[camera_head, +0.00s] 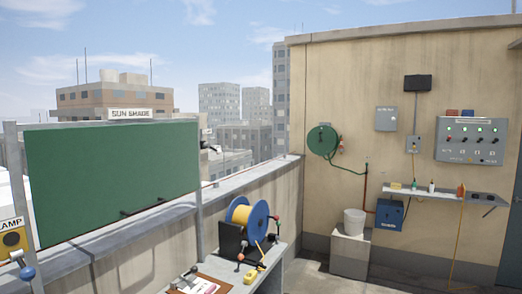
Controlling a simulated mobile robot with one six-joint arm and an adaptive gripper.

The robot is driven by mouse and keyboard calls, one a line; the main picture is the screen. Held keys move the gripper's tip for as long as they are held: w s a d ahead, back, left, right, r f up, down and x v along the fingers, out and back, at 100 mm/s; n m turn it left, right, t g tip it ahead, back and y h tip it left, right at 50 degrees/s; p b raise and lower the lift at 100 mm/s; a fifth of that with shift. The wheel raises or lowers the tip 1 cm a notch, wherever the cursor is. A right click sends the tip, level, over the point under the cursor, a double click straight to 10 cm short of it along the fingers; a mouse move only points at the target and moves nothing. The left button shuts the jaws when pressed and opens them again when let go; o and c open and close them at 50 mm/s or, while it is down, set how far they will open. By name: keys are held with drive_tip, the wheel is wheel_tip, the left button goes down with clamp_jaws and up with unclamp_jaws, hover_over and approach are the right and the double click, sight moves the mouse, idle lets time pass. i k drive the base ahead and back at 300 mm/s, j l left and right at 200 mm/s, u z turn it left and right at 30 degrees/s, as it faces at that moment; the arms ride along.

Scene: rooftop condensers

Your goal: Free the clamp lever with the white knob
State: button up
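I cannot clearly make out a white knob on any clamp lever. At the lower left edge, a yellow panel (12,238) has a sign partly cut off, reading "LAMP". A lever with a blue ball knob (27,272) sits at its foot. On the low bench, small levers with knobs stand by the cable spool, one with a red knob (276,217). A dark fitting (210,147) sits on the shade's right post. My gripper is not in view.
A green sun shade (110,175) stands at left along the parapet. A blue and yellow cable spool (249,217) and a clipboard (200,285) are on the bench. A white bucket (354,222), wall shelf (440,192) and control box (470,140) are at right.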

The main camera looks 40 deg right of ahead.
sight(218, 151)
drive_tip(key=z, duration=1)
drive_tip(key=i+l, duration=0.2)
drive_tip(key=i, duration=0.3)
drive_tip(key=i+l+u, duration=0.1)
drive_tip(key=i+l, duration=0.15)
drive_tip(key=i, duration=0.3)
drive_tip(key=i+l, duration=0.25)
drive_tip(key=i, duration=0.25)
